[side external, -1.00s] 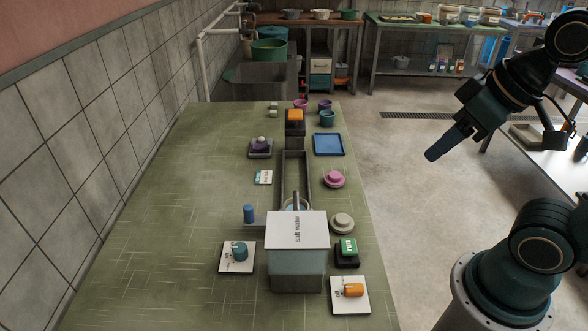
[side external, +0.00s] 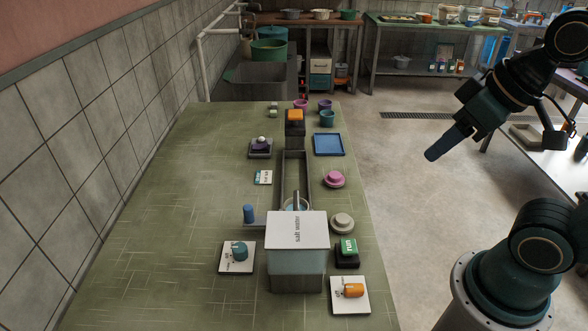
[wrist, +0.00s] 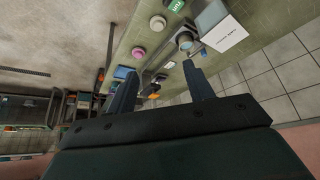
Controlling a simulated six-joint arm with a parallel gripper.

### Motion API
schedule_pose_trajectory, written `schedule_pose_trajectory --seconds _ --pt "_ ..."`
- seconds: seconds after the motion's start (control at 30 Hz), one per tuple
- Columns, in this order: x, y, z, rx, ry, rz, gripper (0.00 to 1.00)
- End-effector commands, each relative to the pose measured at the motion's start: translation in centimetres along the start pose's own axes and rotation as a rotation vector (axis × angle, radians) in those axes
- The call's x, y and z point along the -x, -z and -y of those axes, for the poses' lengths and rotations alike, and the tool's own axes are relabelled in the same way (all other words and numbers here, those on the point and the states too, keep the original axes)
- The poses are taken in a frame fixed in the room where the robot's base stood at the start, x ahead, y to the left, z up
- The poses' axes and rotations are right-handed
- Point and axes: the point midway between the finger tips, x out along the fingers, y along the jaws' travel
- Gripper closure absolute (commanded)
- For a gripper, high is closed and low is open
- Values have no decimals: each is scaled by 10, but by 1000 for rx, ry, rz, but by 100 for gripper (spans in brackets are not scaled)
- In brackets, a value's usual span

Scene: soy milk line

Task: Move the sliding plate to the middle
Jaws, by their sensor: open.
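A thin grey plate (side external: 256,224) sticks out to the left of the grey channel (side external: 284,180), just behind the salt water tank. A blue upright knob (side external: 249,213) stands at its left end. It looks like the sliding plate, but its part inside the channel is hidden by the tank. The salt water tank (side external: 297,270) has a white lid and a spout over a small round vessel (side external: 297,203). My gripper (side external: 433,154) is up in the air, right of the table and apart from everything. In the wrist view its two fingers (wrist: 159,69) are spread with nothing between them.
A green run button (side external: 348,246), a pale round button (side external: 342,221) and a pink one (side external: 335,178) line the right. A blue tray (side external: 329,144) is behind them. White cards with teal (side external: 238,266) and orange (side external: 350,305) parts flank the tank. The table's left side is clear.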

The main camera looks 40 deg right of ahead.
Motion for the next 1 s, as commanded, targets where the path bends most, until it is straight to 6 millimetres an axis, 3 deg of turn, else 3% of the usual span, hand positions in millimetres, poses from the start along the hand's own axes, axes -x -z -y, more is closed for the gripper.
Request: schedule_pose_trajectory --seconds 0.07,0.1,0.13,0.47,0.77,1.0 --pt "0 0 0 0 0 0 48" --pt "0 0 0 0 0 0 56" --pt "0 0 0 0 0 0 57" --pt "-1 21 4 0 8 30 57" --pt "-12 73 16 -4 23 104 57" --pt "-33 116 30 -6 31 169 57"
